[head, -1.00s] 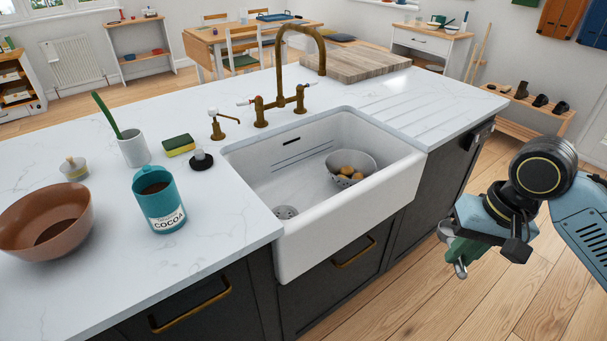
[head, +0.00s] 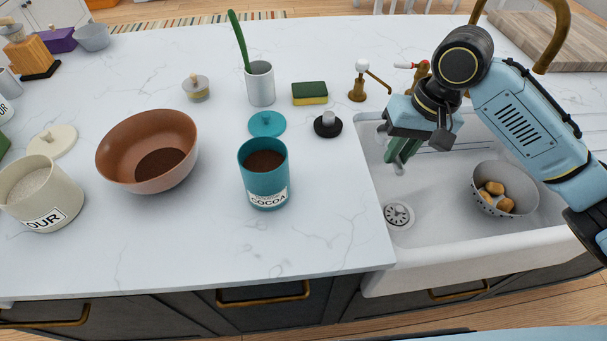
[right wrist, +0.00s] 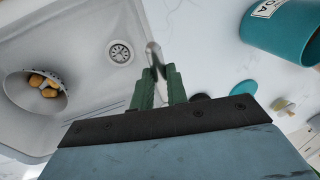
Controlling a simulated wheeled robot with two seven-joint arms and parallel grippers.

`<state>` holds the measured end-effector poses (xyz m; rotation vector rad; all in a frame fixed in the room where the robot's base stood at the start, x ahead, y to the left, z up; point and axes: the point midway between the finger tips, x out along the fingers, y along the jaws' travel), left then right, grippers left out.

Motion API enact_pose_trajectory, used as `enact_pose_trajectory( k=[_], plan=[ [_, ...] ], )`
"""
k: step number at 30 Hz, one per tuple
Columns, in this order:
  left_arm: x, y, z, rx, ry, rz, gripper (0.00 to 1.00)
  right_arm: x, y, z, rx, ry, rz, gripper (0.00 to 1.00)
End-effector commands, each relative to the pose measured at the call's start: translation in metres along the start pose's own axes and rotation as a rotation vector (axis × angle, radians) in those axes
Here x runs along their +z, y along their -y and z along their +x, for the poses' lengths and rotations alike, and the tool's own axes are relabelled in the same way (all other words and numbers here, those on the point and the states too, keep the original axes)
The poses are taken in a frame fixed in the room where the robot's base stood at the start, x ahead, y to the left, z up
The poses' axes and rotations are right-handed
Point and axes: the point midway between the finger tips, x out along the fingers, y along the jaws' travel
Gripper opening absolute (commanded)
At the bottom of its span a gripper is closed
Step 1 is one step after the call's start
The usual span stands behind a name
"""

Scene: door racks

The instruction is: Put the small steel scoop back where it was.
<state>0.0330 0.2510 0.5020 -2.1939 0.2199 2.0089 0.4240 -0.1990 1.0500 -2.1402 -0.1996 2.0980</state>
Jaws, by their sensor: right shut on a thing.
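My right gripper (head: 400,152) hangs over the left side of the white sink, fingers pointing down. It is shut on the small steel scoop. The scoop (right wrist: 153,56) shows as a shiny metal piece between the green fingertips in the right wrist view; most of it is hidden in the head view. The teal cocoa canister (head: 264,180) stands open on the counter to the left of the gripper, with brown powder inside. Its teal lid (head: 267,124) lies behind it. The cream flour canister (head: 40,195) stands open at far left. My left gripper is not in view.
A brown bowl (head: 148,150) with brown powder stands left of the cocoa canister. A black-based stopper (head: 328,125), a sponge (head: 310,93) and a white cup (head: 260,83) stand behind. The sink (head: 425,225) holds a colander (head: 503,190) of potatoes. The counter front is clear.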

Motion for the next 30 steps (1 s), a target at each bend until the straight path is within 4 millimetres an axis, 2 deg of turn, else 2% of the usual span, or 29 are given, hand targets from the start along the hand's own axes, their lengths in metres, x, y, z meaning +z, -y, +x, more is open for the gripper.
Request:
enact_pose_trajectory(
  k=[1, 9, 15, 20, 27, 30],
  plan=[
    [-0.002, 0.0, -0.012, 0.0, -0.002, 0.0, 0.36, 0.004, 0.007, -0.004, 0.002, 0.003, -0.003, 0.0],
    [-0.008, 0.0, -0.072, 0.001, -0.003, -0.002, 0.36, 0.037, 0.061, -0.003, 0.01, 0.005, -0.012, 0.0],
    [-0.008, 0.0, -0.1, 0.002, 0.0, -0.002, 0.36, 0.062, 0.092, 0.001, -0.002, 0.005, -0.023, 0.0],
    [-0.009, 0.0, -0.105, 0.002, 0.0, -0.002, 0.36, 0.071, 0.099, 0.011, -0.006, 0.006, -0.024, 0.0],
    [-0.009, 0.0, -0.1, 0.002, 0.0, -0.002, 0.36, 0.073, 0.09, 0.056, -0.004, 0.006, -0.023, 0.0],
    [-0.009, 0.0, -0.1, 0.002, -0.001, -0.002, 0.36, 0.073, 0.088, 0.065, -0.006, 0.006, -0.023, 0.0]
  ],
)
